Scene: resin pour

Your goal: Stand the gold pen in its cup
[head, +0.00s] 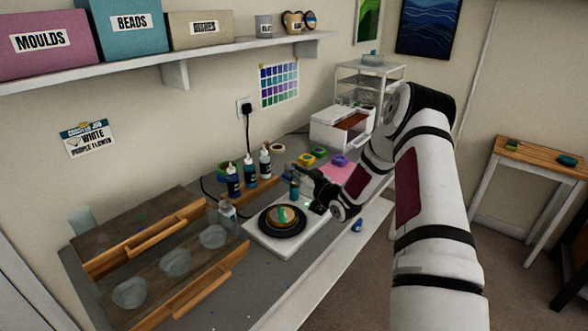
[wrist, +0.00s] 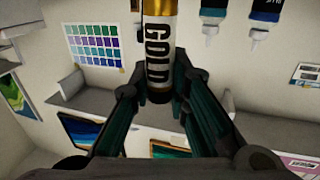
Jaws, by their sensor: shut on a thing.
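The gold pen (wrist: 160,50), white with a gold band and the word GOLD in black, is between my gripper's fingers in the wrist view. My gripper (wrist: 158,92) is shut on it near its dark end. In the head view my gripper (head: 304,184) is above the bench, just behind and right of the black turntable. The pen cannot be made out clearly there. A small dark teal item (head: 294,188) shows by the fingers; I cannot tell what it is. I cannot pick out the pen's cup in either view.
A round piece with a green stripe (head: 281,216) lies on the black turntable, on a white board (head: 256,243). Several colour bottles (head: 249,172) stand behind. Clear cups (head: 213,236) stand in the wooden frame at left. A white open box (head: 340,127) is at the back right.

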